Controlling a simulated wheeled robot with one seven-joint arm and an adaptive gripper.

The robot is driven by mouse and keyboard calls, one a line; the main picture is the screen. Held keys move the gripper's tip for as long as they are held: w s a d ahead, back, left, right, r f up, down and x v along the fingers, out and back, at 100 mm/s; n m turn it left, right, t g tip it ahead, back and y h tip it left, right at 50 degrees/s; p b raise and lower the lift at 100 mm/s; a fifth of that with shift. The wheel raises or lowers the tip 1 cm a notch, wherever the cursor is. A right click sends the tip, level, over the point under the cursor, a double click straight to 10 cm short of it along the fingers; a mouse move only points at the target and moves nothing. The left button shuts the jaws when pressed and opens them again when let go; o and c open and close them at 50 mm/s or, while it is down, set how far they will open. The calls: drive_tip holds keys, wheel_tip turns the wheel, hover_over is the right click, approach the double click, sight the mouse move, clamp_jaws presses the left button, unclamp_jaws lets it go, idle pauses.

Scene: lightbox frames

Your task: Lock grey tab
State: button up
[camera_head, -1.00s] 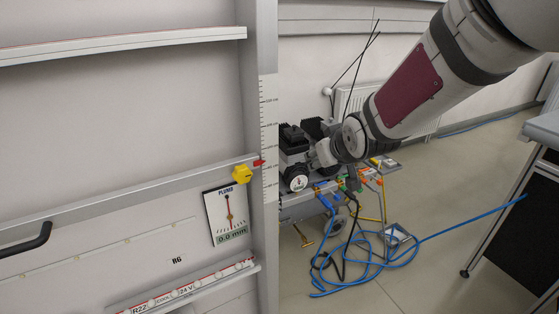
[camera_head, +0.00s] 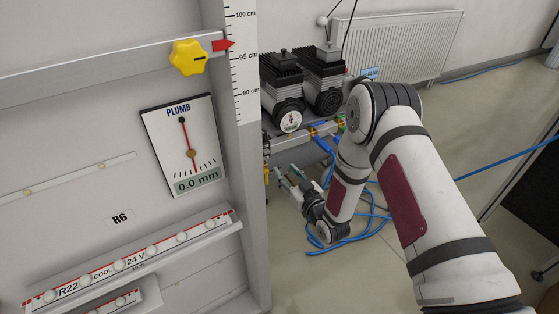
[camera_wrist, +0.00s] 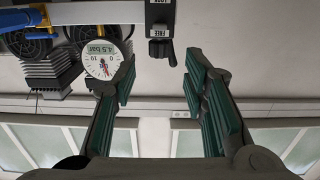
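In the wrist view, a dark grey tab (camera_wrist: 162,52) sticks out of a black housing (camera_wrist: 158,14) beside a label reading FREE. A second label at the top is partly cut off. My gripper (camera_wrist: 160,74) is open and empty, its two green-padded fingers spread on either side of the tab's line. The tab is beyond the fingertips, not between the pads. In the head view, my gripper (camera_head: 287,180) is low behind the white frame's right edge. I cannot make out the tab there.
A pressure gauge (camera_wrist: 101,60) reading 4.5 bar sits close to one finger. Black finned motors (camera_head: 322,78) stand above my gripper, with blue hoses (camera_head: 365,212) on the floor below. A yellow knob (camera_head: 188,57) and PLUMB gauge (camera_head: 181,145) are on the frame at left.

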sight(267, 153)
drive_tip(key=b+x, duration=0.1)
drive_tip(key=x, duration=0.3)
drive_tip(key=f+b+x, duration=0.1)
drive_tip(key=b+x, duration=0.1)
drive_tip(key=x, duration=0.3)
drive_tip(key=b+x, duration=0.2)
drive_tip(key=x, duration=0.2)
drive_tip(key=shift+w+a+f, duration=0.1)
drive_tip(key=shift+f, duration=0.3)
clamp_jaws()
